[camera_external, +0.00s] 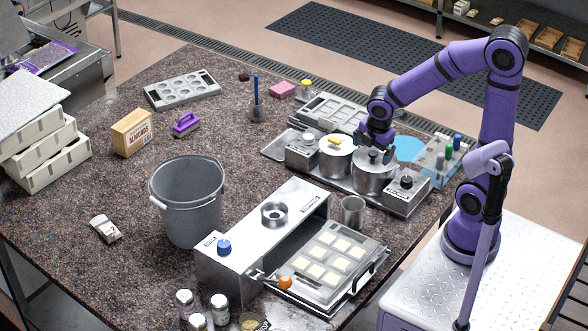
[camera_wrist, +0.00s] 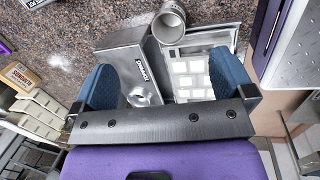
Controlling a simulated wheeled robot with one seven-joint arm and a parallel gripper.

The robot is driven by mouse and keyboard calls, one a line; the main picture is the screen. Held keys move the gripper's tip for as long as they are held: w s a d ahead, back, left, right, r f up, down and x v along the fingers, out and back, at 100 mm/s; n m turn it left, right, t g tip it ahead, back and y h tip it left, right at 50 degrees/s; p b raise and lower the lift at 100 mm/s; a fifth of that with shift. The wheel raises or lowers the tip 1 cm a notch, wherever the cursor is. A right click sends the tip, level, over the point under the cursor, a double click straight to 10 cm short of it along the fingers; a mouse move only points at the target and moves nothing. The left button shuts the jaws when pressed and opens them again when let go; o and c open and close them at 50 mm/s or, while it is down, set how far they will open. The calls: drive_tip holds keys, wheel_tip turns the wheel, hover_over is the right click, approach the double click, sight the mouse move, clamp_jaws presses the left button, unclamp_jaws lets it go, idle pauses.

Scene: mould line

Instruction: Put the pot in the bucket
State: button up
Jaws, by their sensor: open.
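A steel pot (camera_external: 374,181) with a lid and dark knob stands on the metal station at the right of the table. A second, similar pot (camera_external: 336,161) with a yellow thing on its lid stands just left of it; I cannot tell which one the task means. The grey bucket (camera_external: 186,211) stands upright on the table, left of centre, and looks empty. My gripper (camera_external: 376,146) is above the lidded pot with the dark knob, close to its lid. In the wrist view my gripper (camera_wrist: 165,82) has its blue fingers wide apart with nothing held between them.
A steel box (camera_external: 262,239) lies between the bucket and a mould tray (camera_external: 329,258). A steel cup (camera_external: 353,211) stands just in front of the pots. A bottle rack (camera_external: 440,157) is at their right.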

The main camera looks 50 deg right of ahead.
sight(352, 197)
drive_tip(key=w+a+f+n, duration=0.1)
drive_tip(key=f+n, duration=0.2)
drive_tip(key=f, duration=0.2)
drive_tip(key=w+a+f+n+g, duration=0.1)
drive_tip(key=a+f+n, duration=0.1)
drive_tip(key=f, duration=0.4)
drive_tip(key=w+a+f+n+g+y, duration=0.1)
drive_tip(key=f+n, duration=0.3)
drive_tip(key=f, duration=0.1)
drive_tip(key=shift+w+a+f+n, duration=0.1)
drive_tip(key=shift+a+f+n, duration=0.25)
drive_tip(key=shift+n, duration=0.05)
drive_tip(key=shift+d+f, duration=0.15)
drive_tip(key=shift+f, duration=1.2)
drive_tip(key=shift+d+f, duration=0.15)
drive_tip(key=shift+f, duration=1.2)
drive_tip(key=c, duration=1.1)
drive_tip(key=shift+o, duration=0.2)
drive_tip(key=shift+r, duration=0.1)
